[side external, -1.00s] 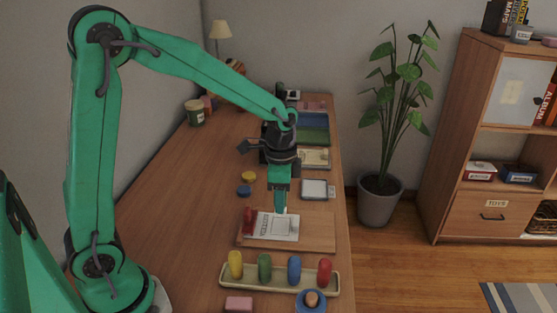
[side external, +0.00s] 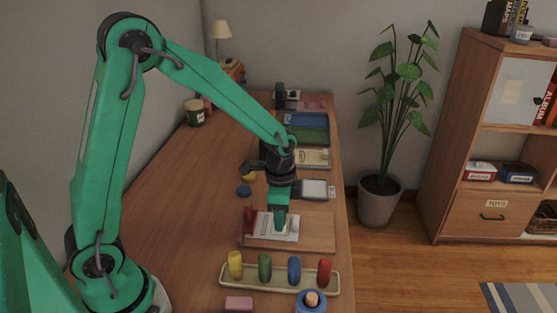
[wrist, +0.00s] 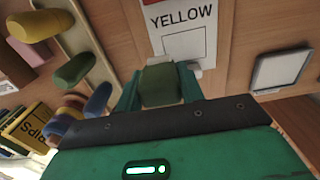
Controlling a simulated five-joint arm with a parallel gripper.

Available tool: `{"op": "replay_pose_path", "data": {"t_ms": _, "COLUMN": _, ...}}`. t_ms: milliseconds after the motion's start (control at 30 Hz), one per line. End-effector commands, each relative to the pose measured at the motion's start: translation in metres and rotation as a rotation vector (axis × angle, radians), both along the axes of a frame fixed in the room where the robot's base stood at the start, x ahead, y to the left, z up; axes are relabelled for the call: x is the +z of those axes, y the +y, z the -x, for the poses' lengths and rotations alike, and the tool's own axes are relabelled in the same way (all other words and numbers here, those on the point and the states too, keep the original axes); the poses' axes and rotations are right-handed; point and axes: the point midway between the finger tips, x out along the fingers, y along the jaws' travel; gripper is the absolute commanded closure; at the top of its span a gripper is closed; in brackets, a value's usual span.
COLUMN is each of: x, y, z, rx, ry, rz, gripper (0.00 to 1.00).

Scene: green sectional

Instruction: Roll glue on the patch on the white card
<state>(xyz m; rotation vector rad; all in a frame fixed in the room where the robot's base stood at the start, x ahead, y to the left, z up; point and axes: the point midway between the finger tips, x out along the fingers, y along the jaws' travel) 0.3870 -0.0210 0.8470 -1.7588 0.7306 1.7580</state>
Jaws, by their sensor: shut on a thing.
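The white card (side external: 292,236) lies on a wooden board on the table. In the wrist view the card (wrist: 172,22) shows the word YELLOW and an outlined box, the patch (wrist: 190,43), partly hidden by my gripper. My gripper (side external: 280,219) is over the card, pointing down. In the wrist view my gripper (wrist: 158,92) is shut on a dark green piece, seemingly the glue roller (wrist: 159,84). The roller's lower end is hidden, so I cannot tell whether it touches the card. Whether there is glue on the patch is not clear.
The wooden board (side external: 322,233) has bare room right of the card. A red piece (side external: 249,220) stands at the card's left. A tray (side external: 279,286) with several coloured rounded pieces, a pink block (side external: 238,303) and a blue cup (side external: 311,306) are nearer. A pale framed pad (side external: 314,189) lies behind.

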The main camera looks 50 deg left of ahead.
Motion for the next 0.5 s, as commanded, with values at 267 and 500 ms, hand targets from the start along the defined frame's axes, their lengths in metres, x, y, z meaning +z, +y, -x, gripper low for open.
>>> {"op": "replay_pose_path", "data": {"t_ms": 267, "x": -0.027, "y": 0.003, "z": -0.003, "rx": 0.002, "ry": 0.001, "rz": 0.0, "gripper": 0.85}}
{"op": "replay_pose_path", "data": {"t_ms": 500, "x": -0.027, "y": 0.019, "z": -0.019, "rx": 0.003, "ry": 0.0, "rz": 0.0, "gripper": 0.85}}
